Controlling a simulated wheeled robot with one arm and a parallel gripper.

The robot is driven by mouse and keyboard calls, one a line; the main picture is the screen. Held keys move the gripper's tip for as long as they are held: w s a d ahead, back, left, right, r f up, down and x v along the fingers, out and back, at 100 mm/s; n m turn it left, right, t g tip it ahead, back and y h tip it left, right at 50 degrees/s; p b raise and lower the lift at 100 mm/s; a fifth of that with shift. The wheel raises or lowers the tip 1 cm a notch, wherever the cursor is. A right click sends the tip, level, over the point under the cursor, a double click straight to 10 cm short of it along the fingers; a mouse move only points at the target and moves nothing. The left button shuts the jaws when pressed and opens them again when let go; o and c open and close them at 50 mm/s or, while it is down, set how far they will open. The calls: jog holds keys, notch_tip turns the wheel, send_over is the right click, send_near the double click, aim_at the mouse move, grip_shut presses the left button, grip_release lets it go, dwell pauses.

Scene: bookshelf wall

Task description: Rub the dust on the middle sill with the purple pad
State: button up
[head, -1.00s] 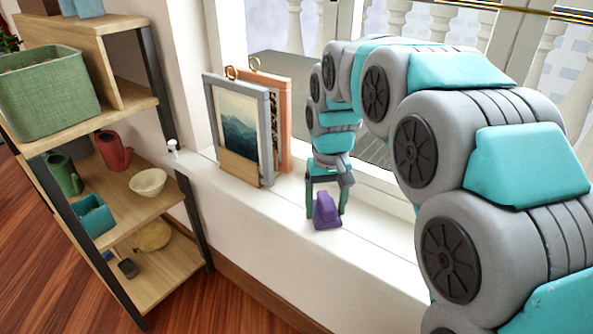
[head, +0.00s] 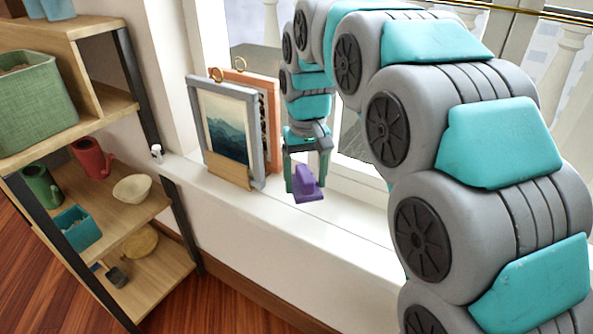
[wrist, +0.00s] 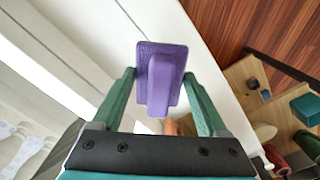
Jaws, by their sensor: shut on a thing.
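The purple pad (head: 307,186) is between the fingers of my gripper (head: 305,172), over the white sill (head: 345,222) by the window. My gripper is shut on the pad's raised grip. In the wrist view the pad (wrist: 160,80) shows between the green fingers of my gripper (wrist: 165,82), with its flat base to the far side and the white sill (wrist: 213,25) around it. I cannot tell whether the pad touches the sill. I see no dust clearly on the sill.
A grey picture frame (head: 225,130) and an orange frame (head: 262,100) stand on the sill left of my gripper. A wooden shelf (head: 105,190) with pots and a bowl (head: 132,188) stands at left. The sill right of the pad is clear.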

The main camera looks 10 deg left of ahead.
jog(key=shift+r, duration=1.1)
